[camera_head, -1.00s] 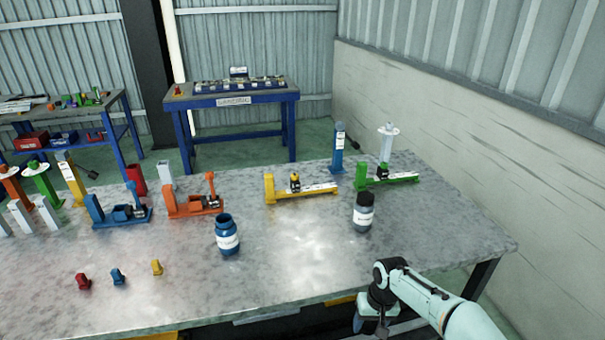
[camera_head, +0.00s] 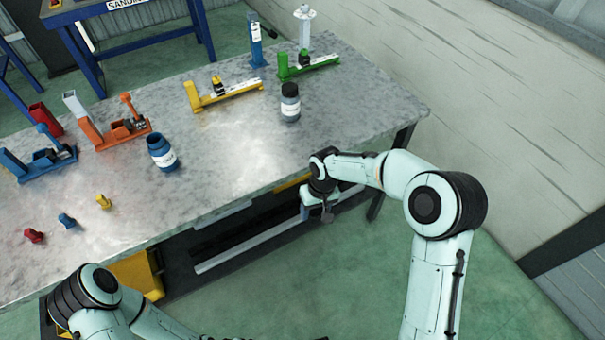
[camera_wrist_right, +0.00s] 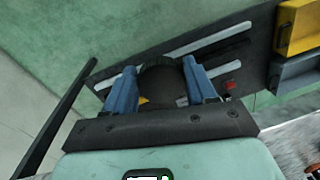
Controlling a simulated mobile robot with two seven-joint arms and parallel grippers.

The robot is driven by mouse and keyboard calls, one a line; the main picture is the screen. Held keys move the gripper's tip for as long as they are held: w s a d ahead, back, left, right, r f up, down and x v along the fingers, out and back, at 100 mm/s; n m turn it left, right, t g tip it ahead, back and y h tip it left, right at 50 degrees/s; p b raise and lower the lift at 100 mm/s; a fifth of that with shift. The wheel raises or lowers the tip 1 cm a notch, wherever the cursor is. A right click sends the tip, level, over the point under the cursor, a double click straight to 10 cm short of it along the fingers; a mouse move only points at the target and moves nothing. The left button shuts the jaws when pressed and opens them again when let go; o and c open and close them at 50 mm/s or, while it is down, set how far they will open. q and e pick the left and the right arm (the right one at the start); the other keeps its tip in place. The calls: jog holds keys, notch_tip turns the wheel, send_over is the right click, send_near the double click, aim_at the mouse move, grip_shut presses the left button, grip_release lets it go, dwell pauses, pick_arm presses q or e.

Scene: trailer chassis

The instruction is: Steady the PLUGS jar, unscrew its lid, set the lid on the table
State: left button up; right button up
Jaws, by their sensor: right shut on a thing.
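A blue jar (camera_head: 162,153) with a white label stands upright on the table, its mouth open and no lid on it. The label words are too small to read. My right gripper (camera_head: 318,206) is off the table's front edge, over the floor and apart from both jars. In the right wrist view its blue fingers are shut on a dark round lid (camera_wrist_right: 160,76). My left arm shows at the bottom left, but its gripper is out of view.
The metal table (camera_head: 225,150) has clear room between the jars and its front edge. Red, blue and yellow plugs (camera_head: 103,201) lie at the front left. Orange, yellow and green fixtures (camera_head: 307,66) stand along the back. A wall rises at right.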

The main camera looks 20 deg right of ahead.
pick_arm(q)
jog(key=shift+c, duration=0.7)
jog(key=w+d+r+n+t+h, duration=0.2)
jog(key=w+r+n+t, duration=0.1)
jog(key=w+r+n, duration=0.5)
jog(key=w+d+r+n+t+h, duration=0.1)
jog(key=w+d+r+n+t, duration=0.2)
jog(key=w+r+n, duration=0.35)
jog(key=w+d+r+n+t+h, duration=0.1)
jog(key=w+d+r+n+t, duration=0.25)
jog(key=r, duration=0.65)
jog(key=w+r+n+t+h, duration=0.1)
jog(key=w+r+n+t, duration=0.1)
jog(key=w+r+n, duration=0.6)
jog(key=w+d+f+m, duration=0.1)
jog(key=w+d+m, duration=0.1)
jog(key=w+d, duration=0.4)
jog(key=shift+d, duration=0.75)
pick_arm(e)
jog(key=w+a+r+n, duration=0.3)
jog(key=a+r+n, duration=0.4)
jog(key=a, duration=0.5)
notch_tip(320, 180, up, 2)
jog(key=shift+w+a+r+n+g, duration=0.15)
jog(key=shift+w+n+g, duration=0.15)
jog(key=shift+w, duration=0.05)
